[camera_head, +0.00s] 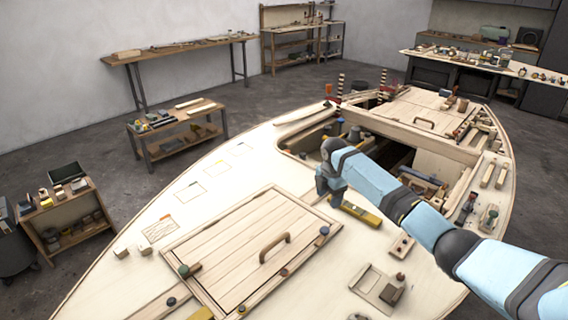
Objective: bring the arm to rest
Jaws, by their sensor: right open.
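My right arm reaches in from the lower right over the plywood hull (215,165). Its blue and dark links run up and left across the deck. My right gripper (334,200) is at the arm's end, pointing down above the deck between the open cockpit and the hatch cover. It is open, and nothing shows held in it; its fingertips are small and hard to make out. A yellow tool (361,214) lies on the deck just right of and below the gripper. My left gripper is not in view.
A plank hatch cover (235,245) with a brown handle (274,247) lies on the near deck. The cockpit opening (390,153) is partly behind my arm. Small blocks and tools line the right deck. Workbenches (185,50) stand along the walls, with grey floor between.

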